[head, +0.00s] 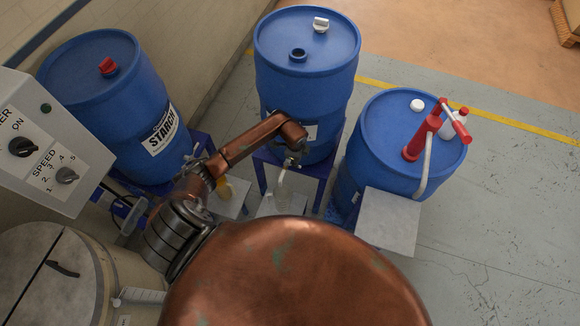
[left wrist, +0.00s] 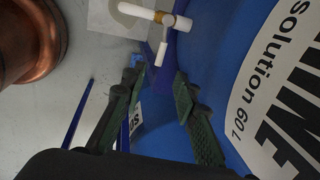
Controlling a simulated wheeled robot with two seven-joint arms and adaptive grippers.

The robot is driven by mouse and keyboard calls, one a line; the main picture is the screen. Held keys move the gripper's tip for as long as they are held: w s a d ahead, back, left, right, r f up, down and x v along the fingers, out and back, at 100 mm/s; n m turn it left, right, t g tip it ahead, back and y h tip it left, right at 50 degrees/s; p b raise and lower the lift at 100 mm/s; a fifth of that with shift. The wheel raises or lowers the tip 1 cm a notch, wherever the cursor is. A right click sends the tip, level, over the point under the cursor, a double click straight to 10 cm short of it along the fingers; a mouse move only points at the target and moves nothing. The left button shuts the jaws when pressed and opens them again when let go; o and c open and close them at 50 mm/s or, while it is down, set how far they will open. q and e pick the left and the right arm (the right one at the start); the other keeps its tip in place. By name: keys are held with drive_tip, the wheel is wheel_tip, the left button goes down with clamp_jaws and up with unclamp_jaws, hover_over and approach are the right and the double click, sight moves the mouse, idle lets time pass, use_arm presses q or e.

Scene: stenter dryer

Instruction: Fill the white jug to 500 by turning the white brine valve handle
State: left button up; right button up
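The white brine valve handle (left wrist: 165,52) hangs off a white tap with a brass collar in the left wrist view, on the blue brine drum (left wrist: 225,85). My left gripper (left wrist: 160,108) has its two dark green fingers spread apart, with nothing between them and the handle beyond the tips. In the head view my left gripper (head: 291,156) is at the front of the middle blue drum (head: 340,85). The white jug (head: 283,194) stands below it on a pale plate (head: 266,209). Its level cannot be read. My right gripper is not in view.
The starch drum (head: 105,100) stands left with a yellowish jug (head: 236,190) near it. A blue drum (head: 375,155) with a red pump (head: 422,138) stands right. A control panel (head: 45,145) and a lidded tub (head: 50,280) are at left. Open floor lies right.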

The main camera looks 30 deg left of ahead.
use_arm(q)
drive_tip(key=shift+w+a+f+b, duration=0.1)
drive_tip(key=shift+w+f+b, duration=0.15)
drive_tip(key=shift+f+b, duration=0.9)
drive_tip(key=shift+w+f+b, duration=0.25)
drive_tip(key=shift+f+b, duration=0.45)
drive_tip(key=shift+f, duration=0.7)
drive_tip(key=shift+w+a+f+b, duration=0.1)
drive_tip(key=shift+w+f+b, duration=0.15)
drive_tip(key=shift+f+b, duration=0.9)
drive_tip(key=shift+f, duration=0.1)
drive_tip(key=shift+c, duration=0.5)
clamp_jaws()
